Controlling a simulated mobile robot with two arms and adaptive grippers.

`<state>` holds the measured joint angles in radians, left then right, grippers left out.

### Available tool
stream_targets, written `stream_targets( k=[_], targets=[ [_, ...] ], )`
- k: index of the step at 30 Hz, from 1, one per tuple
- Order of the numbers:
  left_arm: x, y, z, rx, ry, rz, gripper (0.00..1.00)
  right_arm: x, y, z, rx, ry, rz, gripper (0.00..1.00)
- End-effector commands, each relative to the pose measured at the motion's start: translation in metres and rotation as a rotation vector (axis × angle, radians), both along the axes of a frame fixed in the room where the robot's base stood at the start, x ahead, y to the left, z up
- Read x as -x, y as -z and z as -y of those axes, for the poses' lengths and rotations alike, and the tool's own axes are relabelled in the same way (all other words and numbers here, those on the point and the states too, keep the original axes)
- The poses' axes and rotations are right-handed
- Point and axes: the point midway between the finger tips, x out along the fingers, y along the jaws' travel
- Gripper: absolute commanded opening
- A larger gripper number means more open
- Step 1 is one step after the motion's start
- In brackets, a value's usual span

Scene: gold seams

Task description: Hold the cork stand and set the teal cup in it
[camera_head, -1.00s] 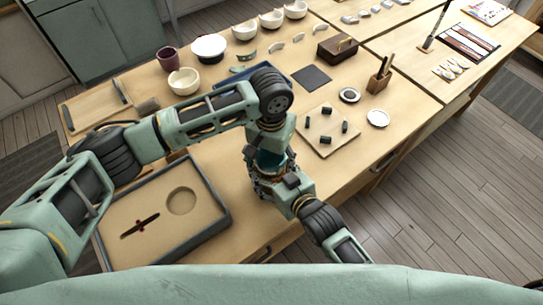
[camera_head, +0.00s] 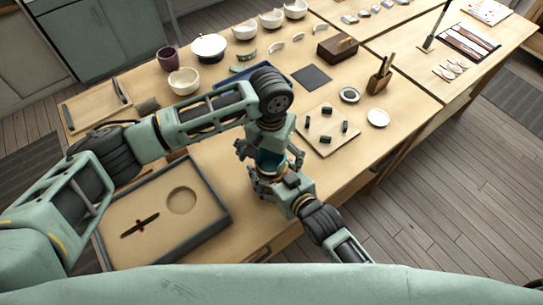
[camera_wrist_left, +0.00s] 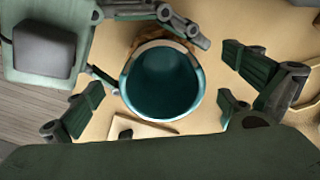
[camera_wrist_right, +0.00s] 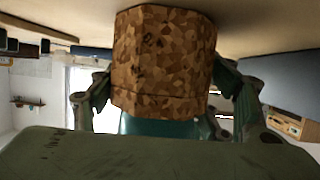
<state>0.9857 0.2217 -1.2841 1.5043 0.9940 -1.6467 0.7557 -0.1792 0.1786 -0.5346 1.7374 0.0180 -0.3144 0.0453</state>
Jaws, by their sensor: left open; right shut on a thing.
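The teal cup (camera_wrist_left: 163,82) shows mouth up and empty in the left wrist view. In the head view it is a small teal patch (camera_head: 268,160) below my left gripper (camera_head: 270,154). That gripper is open, its fingers spread on both sides of the cup, with gaps visible in the left wrist view. My right gripper (camera_wrist_right: 165,100) is shut on the cork stand (camera_wrist_right: 160,60), a speckled brown block. The cup's teal wall (camera_wrist_right: 158,126) meets the stand's edge, so the cup sits at the stand's upper end. How deep it sits is hidden.
A grey-rimmed tray (camera_head: 220,220) with a round recess and a dark tool lies at the left. A light board (camera_head: 325,146) with several dark pegs stands to the right. Bowls, a dark red cup (camera_head: 168,59) and a brown box (camera_head: 337,48) stand farther back.

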Motion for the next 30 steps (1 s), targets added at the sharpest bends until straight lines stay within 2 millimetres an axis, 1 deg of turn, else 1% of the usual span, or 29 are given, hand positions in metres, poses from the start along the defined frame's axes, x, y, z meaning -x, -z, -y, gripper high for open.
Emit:
stream_targets(
  k=[5,8,30],
  targets=[
    [0.000,-0.001,0.000,0.000,0.000,0.001,1.00,0.000,0.001,0.000,0.001,0.000,0.000,0.42],
    [0.000,-0.005,0.000,0.000,0.000,0.001,1.00,0.000,0.000,0.000,0.001,0.000,0.000,0.42],
    [0.000,-0.043,0.001,0.001,0.001,0.001,1.00,0.000,0.000,0.000,0.001,0.000,0.000,0.42]
  ],
)
